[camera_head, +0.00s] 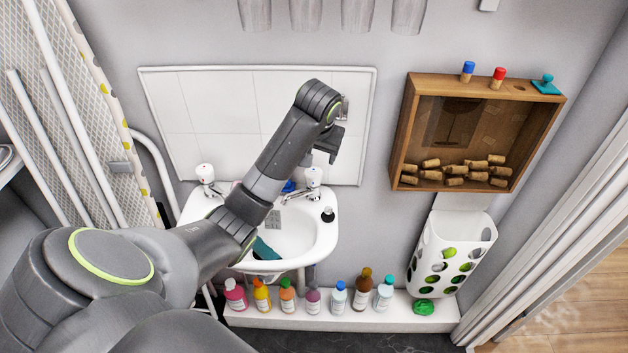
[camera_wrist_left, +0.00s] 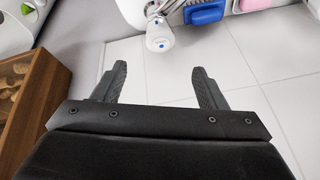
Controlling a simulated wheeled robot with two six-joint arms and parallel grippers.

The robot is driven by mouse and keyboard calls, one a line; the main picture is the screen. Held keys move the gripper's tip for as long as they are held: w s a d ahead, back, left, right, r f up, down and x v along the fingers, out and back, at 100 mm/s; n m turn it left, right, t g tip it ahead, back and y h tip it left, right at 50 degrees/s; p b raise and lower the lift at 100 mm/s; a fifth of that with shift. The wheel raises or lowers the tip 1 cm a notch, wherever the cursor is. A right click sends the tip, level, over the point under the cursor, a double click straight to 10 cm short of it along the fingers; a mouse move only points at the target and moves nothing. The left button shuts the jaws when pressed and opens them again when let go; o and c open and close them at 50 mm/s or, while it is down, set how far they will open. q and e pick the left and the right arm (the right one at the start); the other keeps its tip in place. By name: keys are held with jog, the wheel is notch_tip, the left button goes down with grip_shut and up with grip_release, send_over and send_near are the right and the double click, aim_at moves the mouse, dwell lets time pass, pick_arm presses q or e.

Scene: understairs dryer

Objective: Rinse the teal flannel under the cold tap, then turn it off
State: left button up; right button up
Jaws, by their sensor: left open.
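The teal flannel (camera_head: 265,249) lies in the white basin (camera_head: 318,239), partly hidden behind my left arm. The cold tap (camera_head: 313,178), with a white and chrome head, stands at the basin's back right. Its head shows a blue dot in the left wrist view (camera_wrist_left: 159,38). My left gripper (camera_head: 329,148) is open and empty in front of the tiles, above the cold tap. In the left wrist view its fingers (camera_wrist_left: 159,72) are spread, with the tap head beyond their tips and apart from them. I see no clear water stream. My right gripper is not in view.
Another tap (camera_head: 205,174) stands at the basin's back left. A blue block (camera_wrist_left: 206,13) lies beside the cold tap. Several bottles line the ledge (camera_head: 415,309) below. A wooden cork box (camera_head: 398,135) hangs at right.

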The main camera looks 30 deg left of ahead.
aim_at(314, 170)
pick_arm(q)
jog(key=x, duration=1.2)
jog(key=shift+a+f, duration=0.1)
jog(key=shift+f, duration=0.05)
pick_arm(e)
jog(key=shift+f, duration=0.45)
pick_arm(q)
jog(key=c, duration=1)
jog(key=shift+n+p, duration=0.3)
jog(key=shift+p, duration=0.35)
jog(key=shift+r+n+g+y+p, duration=0.35)
jog(key=shift+n+p, duration=0.55)
jog(key=shift+p, duration=0.35)
jog(key=shift+f+n+g+y+p, duration=0.15)
jog(key=shift+n+g+y+p, duration=0.2)
jog(key=shift+n+p, duration=0.55)
jog(key=shift+a+f+n+g+p, duration=0.15)
jog(key=shift+n+g+p, duration=0.25)
jog(key=shift+n, duration=0.6)
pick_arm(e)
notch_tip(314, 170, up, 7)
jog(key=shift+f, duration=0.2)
